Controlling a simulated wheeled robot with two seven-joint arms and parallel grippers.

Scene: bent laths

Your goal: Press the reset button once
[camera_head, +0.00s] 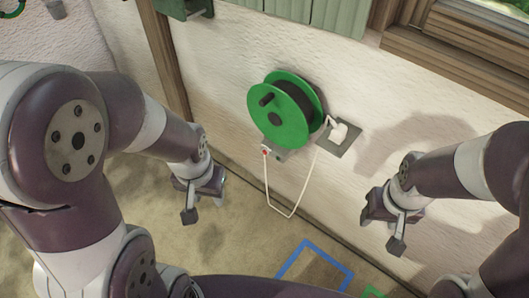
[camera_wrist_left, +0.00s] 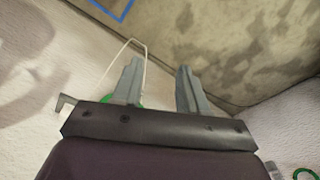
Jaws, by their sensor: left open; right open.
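My right gripper (camera_head: 381,229) is open and empty, well to the right and lower.
A white plug (camera_head: 340,131) sits in a wall socket right of the reel. A white cable (camera_head: 291,214) hangs in a loop below the reel. A blue square outline (camera_head: 315,263) marks the floor. A wooden window frame (camera_head: 455,50) is at upper right.

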